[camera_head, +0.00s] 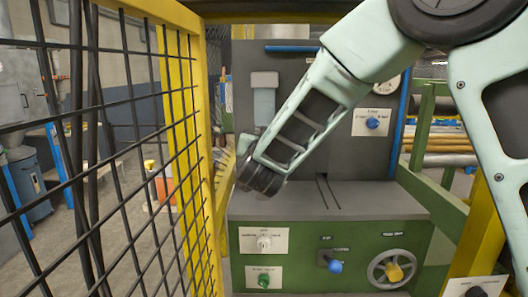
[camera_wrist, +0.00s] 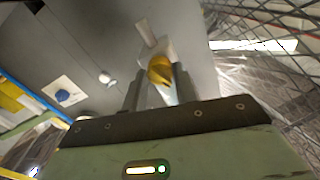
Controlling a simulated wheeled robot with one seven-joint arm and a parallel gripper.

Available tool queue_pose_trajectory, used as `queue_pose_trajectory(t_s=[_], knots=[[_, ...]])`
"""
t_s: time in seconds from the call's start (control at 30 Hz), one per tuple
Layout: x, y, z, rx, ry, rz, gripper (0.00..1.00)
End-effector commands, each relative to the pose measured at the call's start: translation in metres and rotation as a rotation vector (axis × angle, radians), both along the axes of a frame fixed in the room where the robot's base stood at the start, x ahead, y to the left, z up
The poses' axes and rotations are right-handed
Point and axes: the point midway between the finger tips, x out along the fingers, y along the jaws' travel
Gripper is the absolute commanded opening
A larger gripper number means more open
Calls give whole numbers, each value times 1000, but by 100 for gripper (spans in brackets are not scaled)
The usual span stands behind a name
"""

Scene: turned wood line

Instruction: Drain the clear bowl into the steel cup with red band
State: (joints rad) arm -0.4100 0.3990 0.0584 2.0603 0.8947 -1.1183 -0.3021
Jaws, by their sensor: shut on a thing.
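In the wrist view my gripper (camera_wrist: 158,88) is shut on a small amber-yellow thing (camera_wrist: 160,70), held between its two grey fingers. A pale, glassy patch shows around the amber colour, so it may be the clear bowl with contents, but I cannot tell its shape or tilt for sure. In the head view the fingers and what they hold are hidden behind my arm's dark wrist end, above the left part of the machine's grey top. I cannot make out the steel cup with red band in either view.
A green and grey machine (camera_head: 330,238) with knobs and a handwheel (camera_head: 393,270) stands ahead. A yellow-framed mesh fence (camera_head: 185,130) is close on the left. A small pale round thing (camera_wrist: 107,78) shows by the grey panel. The machine's grey top (camera_head: 370,200) looks clear at right.

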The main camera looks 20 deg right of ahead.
Motion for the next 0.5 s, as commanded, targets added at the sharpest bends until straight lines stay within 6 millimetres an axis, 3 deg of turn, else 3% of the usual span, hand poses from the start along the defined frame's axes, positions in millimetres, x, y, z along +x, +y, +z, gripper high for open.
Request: queue_pose_trajectory(t_s=[0.03, 0.5], knots=[[0, -1, -7, 44, -17, -1, 6], [0, -1, -7, 468, -155, 0, 6]])
